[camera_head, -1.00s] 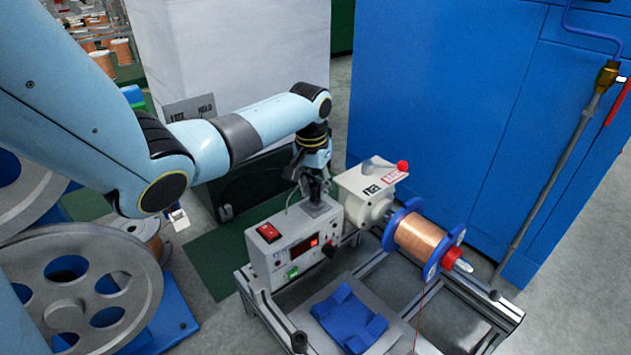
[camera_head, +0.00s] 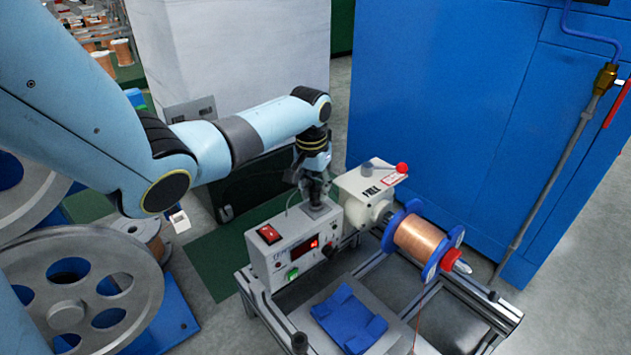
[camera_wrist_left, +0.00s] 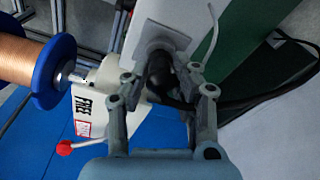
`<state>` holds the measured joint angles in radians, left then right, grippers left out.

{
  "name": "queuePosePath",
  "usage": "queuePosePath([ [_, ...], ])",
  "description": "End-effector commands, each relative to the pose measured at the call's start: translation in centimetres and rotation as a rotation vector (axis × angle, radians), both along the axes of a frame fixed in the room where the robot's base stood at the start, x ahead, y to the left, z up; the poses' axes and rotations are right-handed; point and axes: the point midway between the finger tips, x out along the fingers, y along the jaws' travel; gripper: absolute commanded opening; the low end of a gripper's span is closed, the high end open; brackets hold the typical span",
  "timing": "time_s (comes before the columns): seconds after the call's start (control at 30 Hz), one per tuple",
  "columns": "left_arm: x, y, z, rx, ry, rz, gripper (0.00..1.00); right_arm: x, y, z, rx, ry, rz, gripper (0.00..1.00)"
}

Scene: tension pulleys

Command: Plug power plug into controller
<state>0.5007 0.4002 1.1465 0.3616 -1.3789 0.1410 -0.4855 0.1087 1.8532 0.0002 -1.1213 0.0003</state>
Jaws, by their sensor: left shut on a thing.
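The controller (camera_head: 292,250) is a light grey box with a red switch, a red display and a green button. It sits on the metal frame. My left gripper (camera_head: 315,195) points down at the back of its top. In the left wrist view, my left gripper (camera_wrist_left: 163,75) is shut on the black power plug (camera_wrist_left: 160,80). The plug's front end is at the grey square socket (camera_wrist_left: 155,45) on the controller (camera_wrist_left: 160,14). How deep it sits is hidden by the fingers. My right gripper is not in view.
The winder (camera_head: 365,197), with a red-knobbed lever and FREE label, stands close beside the controller. It carries a copper wire spool (camera_head: 423,240). Black cables (camera_wrist_left: 270,95) run right in the wrist view. A blue cabinet (camera_head: 440,110) stands behind.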

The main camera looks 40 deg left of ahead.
Motion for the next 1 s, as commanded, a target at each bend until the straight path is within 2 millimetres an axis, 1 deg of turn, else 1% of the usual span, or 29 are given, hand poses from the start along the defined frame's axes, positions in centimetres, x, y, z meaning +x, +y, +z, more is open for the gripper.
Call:
queuePosePath([
  [0.47,0.03,-0.02,-0.99,0.000,0.000,0.000,0.00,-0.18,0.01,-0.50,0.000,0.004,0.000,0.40],
  [0.5,0.04,-0.01,-0.95,0.000,-0.001,0.000,0.29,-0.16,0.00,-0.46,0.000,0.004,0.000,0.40],
  [0.67,0.03,-0.01,-0.92,0.000,-0.001,0.000,0.50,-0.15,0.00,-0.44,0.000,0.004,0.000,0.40],
  [0.7,0.03,-0.01,-0.92,0.000,-0.001,0.000,0.53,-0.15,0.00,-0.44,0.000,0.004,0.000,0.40],
  [1.0,-0.01,0.02,-0.66,0.000,-0.001,0.000,0.53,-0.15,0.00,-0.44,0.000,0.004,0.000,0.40],
])
